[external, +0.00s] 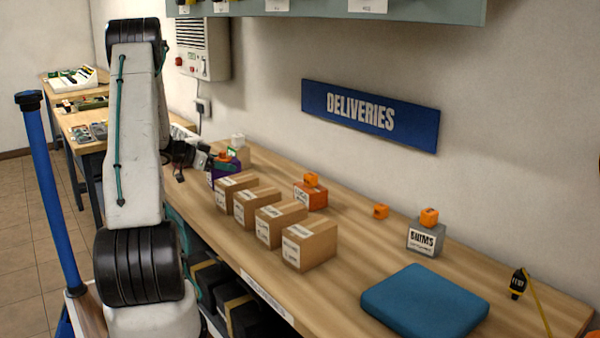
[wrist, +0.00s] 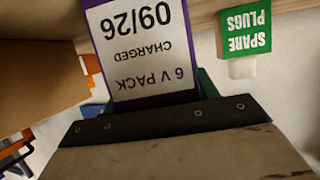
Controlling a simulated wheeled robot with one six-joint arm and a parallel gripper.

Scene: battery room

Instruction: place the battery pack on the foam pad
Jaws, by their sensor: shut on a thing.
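The battery pack (wrist: 143,50) is a purple box with a white label reading "6 V PACK CHARGED 09/26", upside down in the wrist view. My gripper (wrist: 155,103) is shut on it, with the fingers mostly hidden behind the wrist housing. In the external view the purple pack (external: 213,177) shows small at the far end of the bench, partly hidden by a carton and my gripper (external: 205,160). I cannot tell whether it touches the bench. The foam pad (external: 425,303) is a flat blue square at the near right of the bench, with nothing on it.
Several brown cartons (external: 308,246) stand in a row between the pack and the pad. Behind them are an orange box (external: 310,198), a loose orange block (external: 381,212) and a grey SHIMS box (external: 426,238). A green SPARE PLUGS label (wrist: 246,45) is beside the pack. A tape measure (external: 518,284) lies right.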

